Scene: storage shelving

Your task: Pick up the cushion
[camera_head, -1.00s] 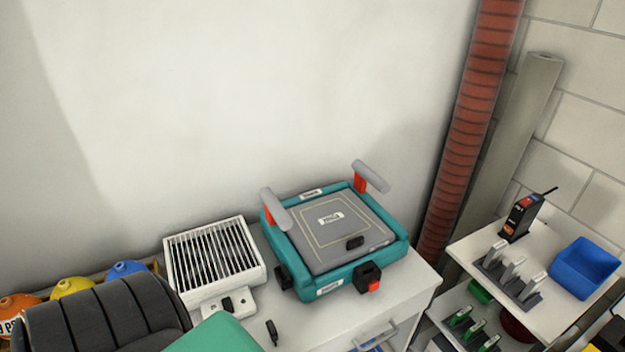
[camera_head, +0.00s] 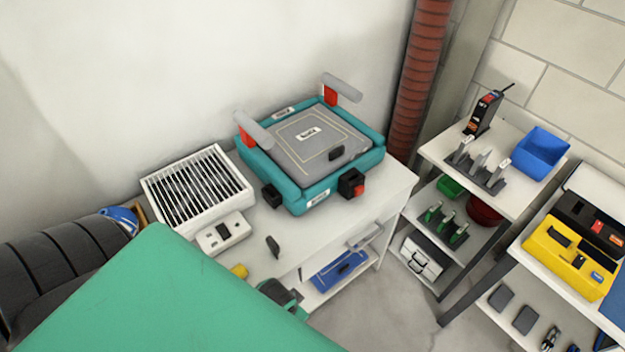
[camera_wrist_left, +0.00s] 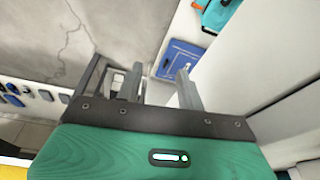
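I cannot clearly make out a cushion. A dark, ribbed, rounded thing (camera_head: 75,262) lies at the left edge in the head view; I cannot tell whether it is the cushion. A teal machine (camera_head: 318,196) with a flat grey top and two grey handles stands on a white cabinet. My left gripper (camera_wrist_left: 160,70) shows in the left wrist view with its two fingers apart and nothing between them. A blue case (camera_wrist_left: 182,58) lies beyond the fingers. A large green part of mine covers the bottom left of the head view. My right gripper is not in view.
A white slatted box (camera_head: 198,187) stands left of the machine on the white cabinet (camera_head: 335,225). At the right, white shelves hold a blue bin (camera_head: 540,153), a black radio (camera_head: 484,112) and a yellow toolbox (camera_head: 570,258). Bare floor shows between cabinet and shelves.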

